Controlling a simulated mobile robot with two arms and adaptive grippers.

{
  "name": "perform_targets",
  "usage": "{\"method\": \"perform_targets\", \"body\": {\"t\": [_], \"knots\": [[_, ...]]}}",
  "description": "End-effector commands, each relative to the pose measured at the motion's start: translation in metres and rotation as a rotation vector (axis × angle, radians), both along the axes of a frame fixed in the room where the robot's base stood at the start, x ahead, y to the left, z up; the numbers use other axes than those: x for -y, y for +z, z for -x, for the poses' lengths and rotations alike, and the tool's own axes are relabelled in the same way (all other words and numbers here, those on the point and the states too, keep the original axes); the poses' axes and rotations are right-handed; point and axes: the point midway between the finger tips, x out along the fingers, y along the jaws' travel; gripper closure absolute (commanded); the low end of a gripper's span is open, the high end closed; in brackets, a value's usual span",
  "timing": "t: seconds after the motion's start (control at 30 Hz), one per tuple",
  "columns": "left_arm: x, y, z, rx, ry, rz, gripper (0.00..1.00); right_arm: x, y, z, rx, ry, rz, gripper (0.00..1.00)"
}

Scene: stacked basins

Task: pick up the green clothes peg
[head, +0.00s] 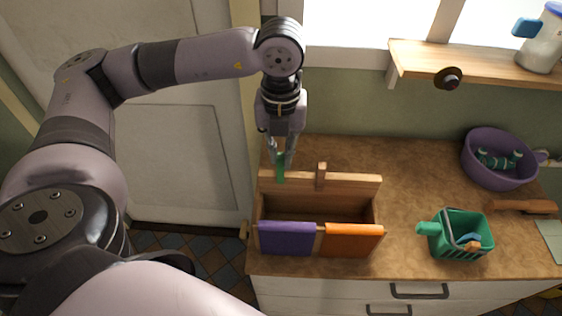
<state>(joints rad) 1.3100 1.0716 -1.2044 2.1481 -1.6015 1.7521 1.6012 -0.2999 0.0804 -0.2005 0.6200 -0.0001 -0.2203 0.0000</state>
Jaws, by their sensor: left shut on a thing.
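The green clothes peg (281,172) is between the fingertips of my left gripper (281,157), which is shut on it. The peg points down at the back edge of a wooden box (348,184); I cannot tell whether it touches the box. A brown wooden peg (321,176) stands on the same back edge, to the right of the green one. My right gripper does not show.
A purple cloth (287,239) and an orange cloth (352,241) hang over the box's front. A green basket (461,236), a purple basin (497,160) and a wooden-handled brush (520,207) are on the right of the counter (420,180). A shelf (475,62) juts out above.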

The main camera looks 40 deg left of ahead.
Motion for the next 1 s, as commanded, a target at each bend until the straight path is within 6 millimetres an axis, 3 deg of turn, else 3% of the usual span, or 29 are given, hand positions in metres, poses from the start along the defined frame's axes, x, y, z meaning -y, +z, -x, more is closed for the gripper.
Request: {"method": "perform_targets", "body": {"t": [0.63,1.0], "knots": [[0.0,0.041,0.0,0.0,0.0,0.0,1.0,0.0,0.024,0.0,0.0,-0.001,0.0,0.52],[0.0,0.044,0.0,0.0,0.0,0.0,1.0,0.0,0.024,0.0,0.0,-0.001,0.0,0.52]]}}
